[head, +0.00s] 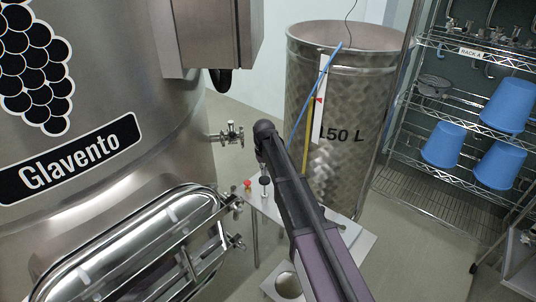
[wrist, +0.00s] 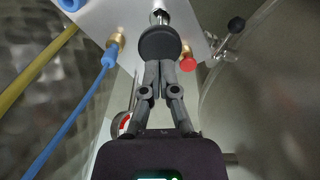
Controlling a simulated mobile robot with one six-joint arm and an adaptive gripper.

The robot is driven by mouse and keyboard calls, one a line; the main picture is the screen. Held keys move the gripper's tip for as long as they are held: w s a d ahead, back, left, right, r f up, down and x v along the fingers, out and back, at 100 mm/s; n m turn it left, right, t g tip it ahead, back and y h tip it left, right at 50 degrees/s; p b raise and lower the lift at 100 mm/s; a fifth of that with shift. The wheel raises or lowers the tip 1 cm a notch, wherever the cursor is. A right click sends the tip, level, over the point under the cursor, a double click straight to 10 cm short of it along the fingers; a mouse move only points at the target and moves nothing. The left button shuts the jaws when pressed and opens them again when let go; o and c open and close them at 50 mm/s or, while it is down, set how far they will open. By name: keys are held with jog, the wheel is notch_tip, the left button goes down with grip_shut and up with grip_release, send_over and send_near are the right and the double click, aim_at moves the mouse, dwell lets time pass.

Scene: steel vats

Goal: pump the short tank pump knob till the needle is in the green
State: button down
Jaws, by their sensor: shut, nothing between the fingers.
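The black pump knob (wrist: 160,42) sits on a steel rod above a pale plate in the wrist view; in the head view the knob (head: 264,180) shows as a small dark shape beside my arm. My gripper (wrist: 160,68) is shut and empty, with its fingertips right at the knob; I cannot tell whether they touch it. In the head view my gripper is mostly hidden by my arm. A round dial with a red-and-white face (wrist: 123,122) is partly hidden behind my gripper, and its needle cannot be read.
A red button (wrist: 188,62) and a blue hose (wrist: 70,118) on a brass fitting are close by. The 150 L steel tank (head: 352,165) stands behind, a large Glavento vat (head: 130,75) at left. Wire shelves with blue buckets (head: 442,145) stand at right, beyond open floor.

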jog(key=shift+f+b, duration=4.15)
jog(key=shift+f, duration=0.05)
notch_tip(320, 180, up, 7)
jog(key=p, duration=0.6)
jog(key=shift+f+p, duration=0.2)
jog(key=shift+p, duration=0.1)
jog(key=shift+r+p, duration=2.5)
notch_tip(320, 180, up, 4)
jog(key=p, duration=0.3)
jog(key=shift+f+p, duration=0.2)
jog(key=shift+p, duration=0.1)
jog(key=shift+f, duration=0.15)
notch_tip(320, 180, down, 6)
jog(key=b, duration=0.6)
jog(key=shift+f+b, duration=0.2)
jog(key=shift+b, duration=0.15)
